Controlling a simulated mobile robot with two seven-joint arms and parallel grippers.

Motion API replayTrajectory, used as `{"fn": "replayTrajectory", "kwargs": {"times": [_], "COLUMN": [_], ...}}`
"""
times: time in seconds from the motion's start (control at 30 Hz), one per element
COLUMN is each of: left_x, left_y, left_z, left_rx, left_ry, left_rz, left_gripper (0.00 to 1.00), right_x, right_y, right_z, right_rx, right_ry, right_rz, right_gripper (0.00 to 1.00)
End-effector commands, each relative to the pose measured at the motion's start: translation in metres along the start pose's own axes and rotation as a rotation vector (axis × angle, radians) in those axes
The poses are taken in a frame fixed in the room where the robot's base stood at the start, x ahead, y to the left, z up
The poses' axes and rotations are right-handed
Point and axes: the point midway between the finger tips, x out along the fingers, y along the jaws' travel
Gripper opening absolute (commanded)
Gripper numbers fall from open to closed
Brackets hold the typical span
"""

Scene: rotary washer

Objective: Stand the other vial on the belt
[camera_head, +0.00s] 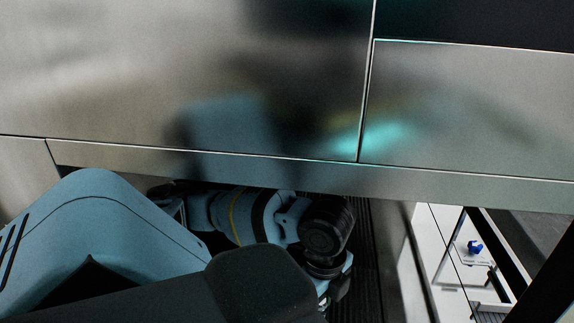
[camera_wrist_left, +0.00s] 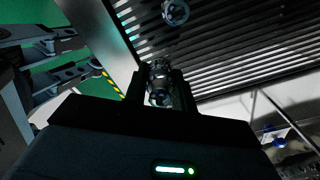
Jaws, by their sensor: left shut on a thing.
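My left gripper (camera_wrist_left: 160,92) is shut on a clear glass vial (camera_wrist_left: 159,84), seen between its two dark fingers in the left wrist view. Another clear vial (camera_wrist_left: 175,12) is on the dark ridged belt (camera_wrist_left: 225,45), at the top of that view, apart from the held one. The held vial shows against the belt's near left part; I cannot tell whether it touches. In the head view my left arm reaches under a metal panel, and the vials do not show there. My right gripper is in neither view.
The broad metal panel (camera_head: 180,80) hides most of the belt area in the head view. Slotted machine parts (camera_wrist_left: 60,75) over a green surface stand left of the belt in the wrist view. A small blue object (camera_head: 474,247) shows far right, on a pale stand.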

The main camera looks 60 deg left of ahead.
Motion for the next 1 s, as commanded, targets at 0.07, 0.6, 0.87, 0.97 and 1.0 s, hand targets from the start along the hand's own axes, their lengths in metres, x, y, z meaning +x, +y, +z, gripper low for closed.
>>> {"fn": "replayTrajectory", "kwargs": {"times": [0.07,0.6,0.87,0.97,1.0], "left_x": [0.001,0.012,0.015,0.015,0.015], "left_y": [-0.004,-0.100,-0.127,-0.129,-0.129], "left_z": [0.002,0.063,0.080,0.081,0.081], "left_rx": [-0.002,-0.004,0.000,0.001,0.001], "left_ry": [-0.001,0.000,0.000,0.000,0.000], "left_rz": [0.001,0.002,0.001,0.001,0.000], "left_gripper": [0.05,0.05,0.05,0.05,0.05], "right_x": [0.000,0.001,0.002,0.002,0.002], "right_y": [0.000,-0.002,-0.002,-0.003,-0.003], "right_z": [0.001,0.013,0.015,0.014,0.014], "right_rx": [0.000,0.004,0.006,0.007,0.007], "right_ry": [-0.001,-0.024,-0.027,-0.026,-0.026], "right_rz": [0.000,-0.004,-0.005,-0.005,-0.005], "right_gripper": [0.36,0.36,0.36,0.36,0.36]}}
